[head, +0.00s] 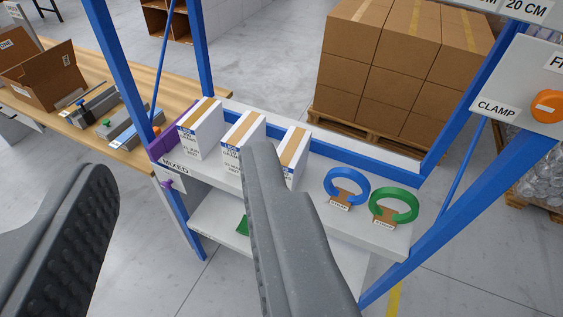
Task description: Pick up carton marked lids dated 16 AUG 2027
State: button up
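Three white cartons with brown tape on top stand in a row on the upper shelf marked MIXED (386,240): a left carton (206,128), a middle carton (246,131) and a right carton (296,148). The left and middle cartons have blue-headed labels that seem to read LIDS. Their date lines are too small to read surely. The right carton's front is mostly hidden behind my right finger. My gripper (182,158) is open and empty, its fingers wide apart in front of the shelf. The right fingertip overlaps the middle and right cartons in the picture; I cannot tell the gap.
A blue ring (347,174) and a green ring (413,206) stand on the shelf's right. A purple bin (160,143) is at its left end. Blue posts (117,60) frame the shelf. A wooden bench (58,119) is left; stacked brown boxes (400,75) stand behind.

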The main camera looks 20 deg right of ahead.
aim_at(293, 151)
jog(key=u, duration=2.2)
jog(key=k, duration=0.9)
jog(key=z, duration=1.7)
jog(key=i, duration=1)
jog(key=u, duration=0.05)
